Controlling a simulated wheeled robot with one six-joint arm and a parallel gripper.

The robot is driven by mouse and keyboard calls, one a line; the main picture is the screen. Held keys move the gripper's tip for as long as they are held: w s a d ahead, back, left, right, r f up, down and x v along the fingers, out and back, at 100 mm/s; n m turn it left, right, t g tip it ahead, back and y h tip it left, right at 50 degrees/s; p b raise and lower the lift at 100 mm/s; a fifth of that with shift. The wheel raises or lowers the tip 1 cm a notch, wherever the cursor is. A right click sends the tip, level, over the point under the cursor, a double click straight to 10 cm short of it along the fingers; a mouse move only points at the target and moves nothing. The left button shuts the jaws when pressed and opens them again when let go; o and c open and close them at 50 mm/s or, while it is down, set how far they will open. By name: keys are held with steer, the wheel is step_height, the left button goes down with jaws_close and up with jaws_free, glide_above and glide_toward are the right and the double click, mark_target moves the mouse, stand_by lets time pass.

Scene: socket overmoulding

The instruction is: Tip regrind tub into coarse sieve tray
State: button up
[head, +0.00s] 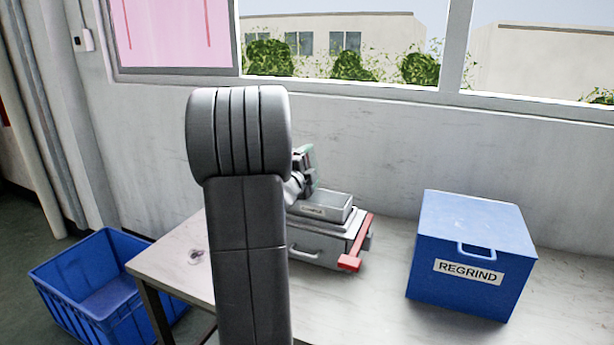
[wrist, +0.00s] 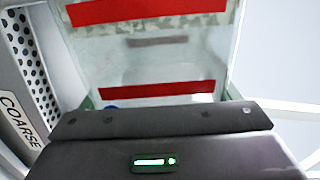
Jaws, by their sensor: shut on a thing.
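A clear tub (wrist: 150,60) with two red bands fills the middle of the wrist view. My gripper (wrist: 160,118) is shut on it; its dark edge crosses the tub's near side. The coarse sieve tray (wrist: 35,70), grey, perforated and labelled COARSE, lies at the left of that view, beside the tub. In the head view my gripper (head: 302,176) is partly hidden behind my arm, just above and left of a grey tray (head: 338,202). A greenish edge by the gripper may be the tub. The tub's contents cannot be made out.
The grey tray sits on a grey unit (head: 318,252) with a red bar (head: 357,245). A blue box labelled REGRIND (head: 470,255) stands on the table at right. A blue crate (head: 95,290) is on the floor at left. The table between unit and box is clear.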

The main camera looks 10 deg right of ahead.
steer(key=m+b, duration=0.1)
steer(key=d+m+b, duration=0.1)
steer(key=m+b, duration=0.1)
steer(key=shift+s+b, duration=0.3)
steer(key=shift+s, duration=0.05)
steer(key=shift+s+d+r+m+b, duration=0.1)
steer(key=shift+d+m+b, duration=0.05)
steer(key=shift+m+b, duration=0.4)
steer(key=shift+s+d+m+b, duration=0.15)
steer(key=shift+m+b, duration=0.2)
steer(key=shift+m, duration=0.3)
stand_by(0.3)
steer(key=shift+w+a+r+n+p, duration=0.25)
steer(key=shift+n+p, duration=0.45)
steer(key=shift+p, duration=0.35)
steer(key=shift+w+a+n+p, duration=0.1)
steer(key=shift+a+n+p, duration=0.1)
steer(key=shift+n+p, duration=0.55)
steer(key=shift+f, duration=0.2)
